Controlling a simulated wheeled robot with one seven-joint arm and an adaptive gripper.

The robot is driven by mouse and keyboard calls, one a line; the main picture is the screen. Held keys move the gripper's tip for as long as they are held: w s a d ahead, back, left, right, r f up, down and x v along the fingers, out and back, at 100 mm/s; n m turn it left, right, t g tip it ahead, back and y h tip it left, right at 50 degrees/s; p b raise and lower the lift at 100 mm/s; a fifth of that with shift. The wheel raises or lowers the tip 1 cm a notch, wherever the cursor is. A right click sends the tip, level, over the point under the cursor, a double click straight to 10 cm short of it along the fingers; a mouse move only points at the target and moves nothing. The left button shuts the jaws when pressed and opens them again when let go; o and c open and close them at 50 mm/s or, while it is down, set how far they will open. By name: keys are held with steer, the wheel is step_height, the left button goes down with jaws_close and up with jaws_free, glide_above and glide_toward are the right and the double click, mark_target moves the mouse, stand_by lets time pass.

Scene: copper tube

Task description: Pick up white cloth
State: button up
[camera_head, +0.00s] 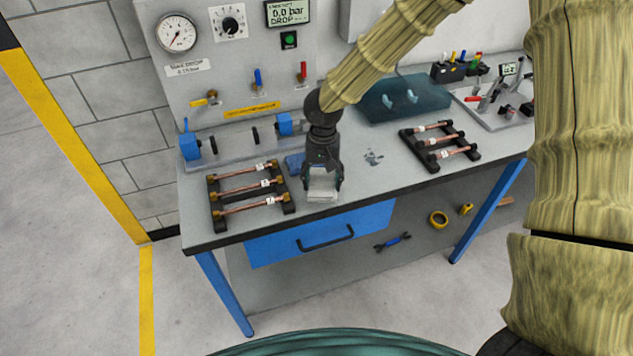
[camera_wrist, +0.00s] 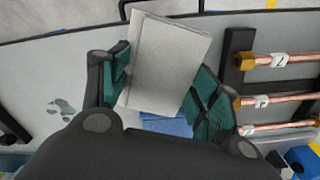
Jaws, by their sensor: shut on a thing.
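The white cloth (camera_head: 322,189) is a folded, pale grey-white pad near the front edge of the workbench. It also shows in the wrist view (camera_wrist: 165,62), tilted between the green-padded fingers. My gripper (camera_head: 323,180) points down at the bench and is shut on the cloth. In the wrist view the fingers (camera_wrist: 160,90) lie on either side of it. I cannot tell whether the cloth still touches the bench top. A blue cloth (camera_head: 295,163) lies flat on the bench just behind and left of my gripper, partly hidden by it.
A black rack with several copper tubes (camera_head: 248,190) stands close on the left. Another tube rack (camera_head: 440,147) is on the right. A blue clamp fixture (camera_head: 190,146) and a gauge panel (camera_head: 220,60) stand behind. A dark wet-looking patch (camera_head: 373,158) marks the bench right of my gripper.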

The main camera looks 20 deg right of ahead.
steer(key=s+d+r+b, duration=0.1)
steer(key=s+d+b, duration=0.3)
steer(key=s, duration=0.8)
steer(key=shift+s+d+r, duration=0.15)
steer(key=shift+s+d, duration=0.1)
steer(key=shift+d, duration=0.6)
